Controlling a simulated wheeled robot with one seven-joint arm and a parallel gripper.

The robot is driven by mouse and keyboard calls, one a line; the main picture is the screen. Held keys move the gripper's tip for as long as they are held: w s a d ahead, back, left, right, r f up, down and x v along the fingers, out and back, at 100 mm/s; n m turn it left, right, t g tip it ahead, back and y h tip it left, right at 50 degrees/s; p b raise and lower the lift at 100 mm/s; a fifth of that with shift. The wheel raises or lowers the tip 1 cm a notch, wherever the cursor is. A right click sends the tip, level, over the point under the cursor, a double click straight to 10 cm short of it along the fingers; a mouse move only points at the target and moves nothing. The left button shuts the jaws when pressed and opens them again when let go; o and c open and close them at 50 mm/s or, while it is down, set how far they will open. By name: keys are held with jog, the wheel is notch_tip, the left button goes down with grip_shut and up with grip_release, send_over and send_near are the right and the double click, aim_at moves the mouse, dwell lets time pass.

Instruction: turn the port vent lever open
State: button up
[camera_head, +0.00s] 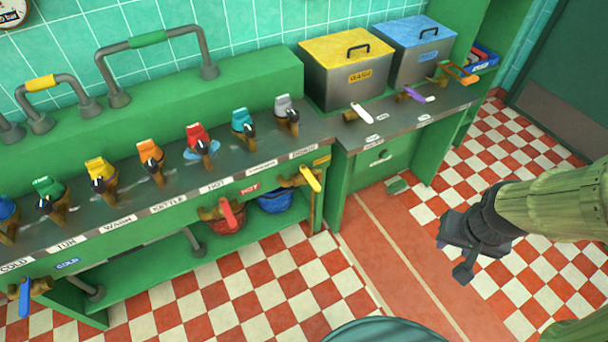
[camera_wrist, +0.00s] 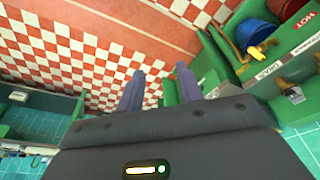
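No label that I can read says port vent, so I cannot tell which lever it is. On the right counter are a white lever (camera_head: 362,113), a purple lever (camera_head: 413,94) and an orange handle (camera_head: 458,73). A row of levers tops the left counter, among them a red lever (camera_head: 197,135), a teal lever (camera_head: 242,119) and a grey lever (camera_head: 284,105). A yellow lever (camera_head: 310,178) is on its front. My gripper (camera_head: 460,258) hangs over the floor at right, apart from all levers. In the wrist view its fingers (camera_wrist: 160,88) are spread and empty.
A yellow-lidded bin (camera_head: 345,75) and a blue-lidded bin (camera_head: 415,50) stand on the right counter. Red and blue buckets (camera_head: 275,200) sit under the left counter. Arched pipes (camera_head: 160,40) rise behind the levers. The checkered floor (camera_head: 470,170) between counter and gripper is clear.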

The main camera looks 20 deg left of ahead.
jog(key=shift+w, duration=0.55)
jog(key=shift+o, duration=1.1)
jog(key=shift+s, duration=0.25)
jog(key=shift+f, duration=0.3)
jog(key=w+a+f+n+t+y+b, duration=0.1)
jog(key=w+a+f+n+t+b, duration=0.1)
jog(key=w+a+f+b, duration=0.25)
jog(key=w+a+f+n+t+y+b, duration=0.1)
jog(key=w+f+n+b, duration=0.15)
jog(key=w+f, duration=0.35)
jog(key=w+a+f+n+t+y+b, duration=0.1)
jog(key=w+a+f+t+b, duration=0.15)
jog(key=w+f+b, duration=0.35)
jog(key=a+f+n+t+y+b, duration=0.1)
jog(key=a+f+y+b, duration=0.2)
jog(key=a+f, duration=0.3)
jog(key=w+a+f+n+t+y+b, duration=0.1)
jog(key=a+f+n+y+b, duration=0.1)
jog(key=a+f+y+b, duration=0.2)
jog(key=w+a+f+n+t+y+b, duration=0.1)
jog(key=a+f+y+b, duration=0.2)
jog(key=a+f+b, duration=0.3)
jog(key=shift+a+f+n+t+y, duration=0.2)
jog(key=shift+a+f, duration=0.3)
jog(key=shift+a, duration=0.25)
jog(key=shift+a+f+n+t+y, duration=0.1)
jog(key=shift+a+f+y, duration=0.1)
jog(key=shift+a+f, duration=0.45)
jog(key=shift+a+r, duration=0.2)
